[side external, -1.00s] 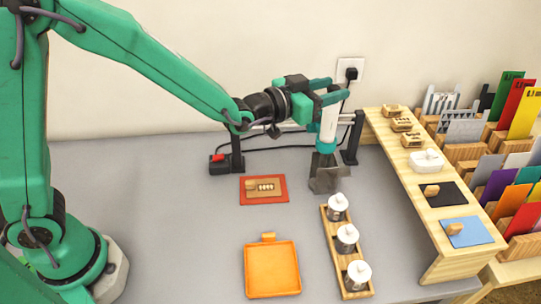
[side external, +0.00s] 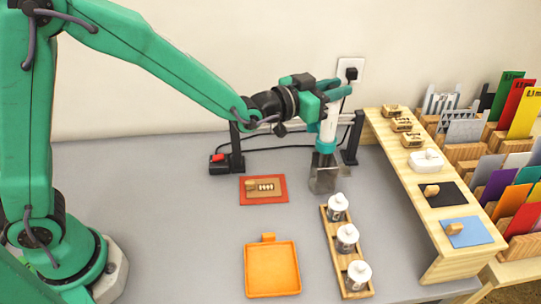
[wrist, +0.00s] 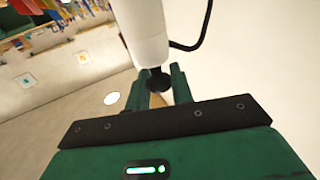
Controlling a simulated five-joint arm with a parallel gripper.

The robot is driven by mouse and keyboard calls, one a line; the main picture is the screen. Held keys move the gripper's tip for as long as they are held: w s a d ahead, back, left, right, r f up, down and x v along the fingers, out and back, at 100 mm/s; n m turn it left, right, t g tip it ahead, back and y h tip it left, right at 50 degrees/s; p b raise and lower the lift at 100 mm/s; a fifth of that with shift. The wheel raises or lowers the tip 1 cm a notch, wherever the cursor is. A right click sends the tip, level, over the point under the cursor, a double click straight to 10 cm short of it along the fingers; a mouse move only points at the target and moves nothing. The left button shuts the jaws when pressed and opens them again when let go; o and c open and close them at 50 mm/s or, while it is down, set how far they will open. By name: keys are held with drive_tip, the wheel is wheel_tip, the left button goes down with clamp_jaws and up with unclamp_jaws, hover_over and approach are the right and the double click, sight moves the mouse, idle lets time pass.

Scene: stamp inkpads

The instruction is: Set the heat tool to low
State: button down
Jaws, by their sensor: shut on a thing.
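The heat tool (side external: 327,132), white with a teal collar and a metal nozzle end, stands upright by a black rail at the back of the table. My gripper (side external: 334,92) is at its top end. In the wrist view, the tool's white body (wrist: 143,32) ends in a dark knob (wrist: 153,80), and my green fingers (wrist: 158,84) are shut on it from both sides. Any setting marks on the knob are not readable.
A black stand with a red switch (side external: 218,158) is left of the tool. A red pad (side external: 278,199), an orange tray (side external: 272,293) and a wooden rack (side external: 325,213) of white-capped jars lie in front. A wooden shelf (side external: 425,240) is right. A cord runs to the wall outlet.

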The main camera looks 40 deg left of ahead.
sight(332, 104)
drive_tip(key=shift+f, duration=1.8)
drive_tip(key=c, duration=1.3)
unclamp_jaws()
drive_tip(key=shift+r, duration=0.1)
drive_tip(key=shift+s, duration=0.1)
drive_tip(key=shift+s+a, duration=0.2)
drive_tip(key=shift+s, duration=0.25)
drive_tip(key=v, duration=0.6)
drive_tip(key=shift+s, duration=0.25)
drive_tip(key=shift+a, duration=0.1)
